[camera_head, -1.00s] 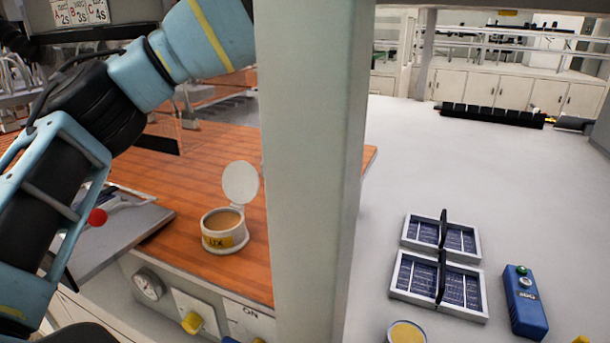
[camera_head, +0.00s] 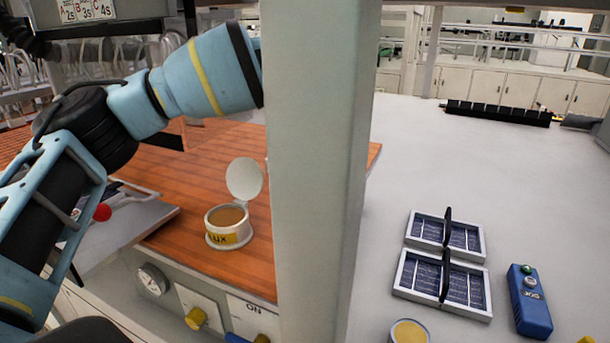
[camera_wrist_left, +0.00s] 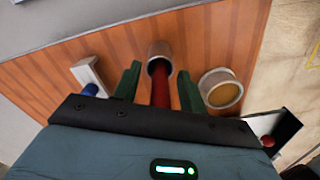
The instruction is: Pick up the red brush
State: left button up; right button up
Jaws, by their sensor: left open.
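The red brush (camera_wrist_left: 160,88) shows in the left wrist view as a red shaft whose far end is inside a pale round cup (camera_wrist_left: 160,49). My left gripper (camera_wrist_left: 159,72) is open, with one green finger on each side of the red shaft. I cannot tell whether either finger touches it. In the head view the grey post hides my left gripper, the brush and its cup. My right gripper is in neither view.
The grey post (camera_head: 320,180) stands before the wooden bench (camera_head: 190,175). An open flux tin (camera_head: 229,225) sits near the bench's front edge and right of the cup in the wrist view. A blue-ended object (camera_wrist_left: 89,89) lies left. Solar panels (camera_head: 443,280) lie right.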

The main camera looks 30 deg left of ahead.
pick_arm(q)
grip_shut()
jog(key=shift+r, duration=0.15)
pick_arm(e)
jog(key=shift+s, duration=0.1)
